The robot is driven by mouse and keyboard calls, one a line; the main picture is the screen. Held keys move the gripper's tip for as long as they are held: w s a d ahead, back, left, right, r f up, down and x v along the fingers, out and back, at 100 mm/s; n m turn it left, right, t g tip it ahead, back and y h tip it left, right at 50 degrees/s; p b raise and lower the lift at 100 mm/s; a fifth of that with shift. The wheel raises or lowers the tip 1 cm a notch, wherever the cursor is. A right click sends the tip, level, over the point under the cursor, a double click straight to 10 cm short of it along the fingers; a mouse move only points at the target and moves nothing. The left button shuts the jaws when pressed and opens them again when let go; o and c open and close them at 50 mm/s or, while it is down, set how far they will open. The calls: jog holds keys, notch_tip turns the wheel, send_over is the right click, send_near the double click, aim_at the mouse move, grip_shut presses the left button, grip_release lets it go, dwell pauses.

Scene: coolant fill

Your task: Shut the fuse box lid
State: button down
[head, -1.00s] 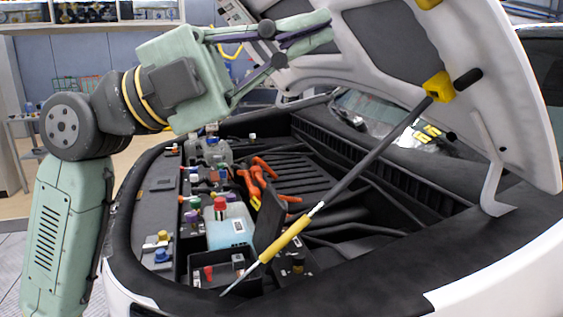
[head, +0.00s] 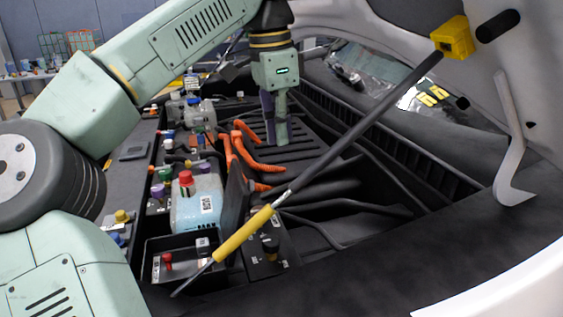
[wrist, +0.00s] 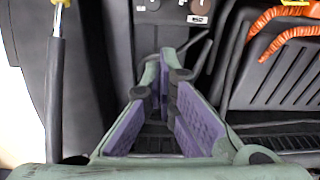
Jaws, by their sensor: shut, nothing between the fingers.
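The fuse box lid (head: 236,200) looks like a dark flat panel standing steeply open in the head view. It stands beside an open dark box (head: 153,262) holding small red and dark parts, which seems to be the fuse box. My gripper (head: 280,140) points down over the black ribbed area, behind and to the right of the lid and clearly apart from it. In the wrist view my gripper (wrist: 165,58) has its purple-padded fingers together at the tips, with nothing between them. I cannot make out the lid for sure in the wrist view.
A prop rod with a yellow grip (head: 243,234) slants up to the raised hood (head: 540,95), crossing in front of the bay. A pale blue tank (head: 197,212) with a red cap stands left of the lid.

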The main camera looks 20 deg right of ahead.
notch_tip(320, 180, down, 9)
jog(key=a+p, duration=0.2)
jog(key=shift+w+a, duration=0.15)
jog(key=shift+a, duration=0.1)
dwell(0.3)
jog(key=shift+a+r, duration=0.1)
